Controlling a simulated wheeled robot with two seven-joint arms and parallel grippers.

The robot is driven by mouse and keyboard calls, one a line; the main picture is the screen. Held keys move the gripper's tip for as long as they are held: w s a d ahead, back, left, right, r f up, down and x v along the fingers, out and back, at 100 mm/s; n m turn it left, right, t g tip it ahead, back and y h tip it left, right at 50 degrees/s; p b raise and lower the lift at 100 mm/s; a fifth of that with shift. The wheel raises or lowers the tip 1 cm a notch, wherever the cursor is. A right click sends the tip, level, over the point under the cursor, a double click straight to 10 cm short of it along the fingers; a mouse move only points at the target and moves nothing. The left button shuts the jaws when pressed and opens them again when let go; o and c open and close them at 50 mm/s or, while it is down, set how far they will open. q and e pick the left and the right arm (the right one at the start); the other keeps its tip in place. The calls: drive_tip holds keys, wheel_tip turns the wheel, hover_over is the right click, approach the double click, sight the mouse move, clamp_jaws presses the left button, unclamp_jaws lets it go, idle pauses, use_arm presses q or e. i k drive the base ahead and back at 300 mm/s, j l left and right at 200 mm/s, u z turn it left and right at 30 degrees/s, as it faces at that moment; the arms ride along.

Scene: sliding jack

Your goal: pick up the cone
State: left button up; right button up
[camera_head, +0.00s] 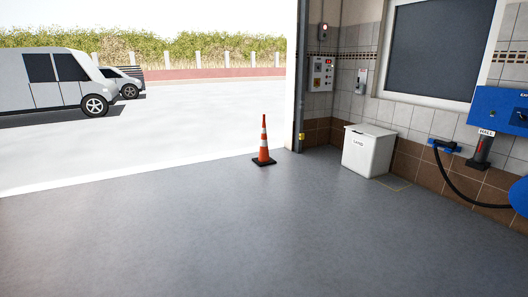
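An orange traffic cone (264,142) with white bands and a dark square base stands upright on the grey floor. It is a little left of the white box, near the edge where the indoor floor meets the bright outdoor ground. Nothing is touching the cone. Neither of my grippers shows in the head view.
A white lidded box (368,150) stands against the tiled wall to the right. A blue machine (497,110) with a black hose is at the far right. White vans (55,80) are parked outside at the left. The grey floor (240,230) in front of the cone is clear.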

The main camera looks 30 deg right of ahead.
sight(264, 160)
drive_tip(key=i+l+z, duration=0.3)
drive_tip(key=i, duration=0.3)
drive_tip(key=i+l+z, duration=0.3)
drive_tip(key=i, duration=0.3)
drive_tip(key=i+z, duration=0.3)
drive_tip(key=i, duration=3.55)
drive_tip(key=j, duration=0.1)
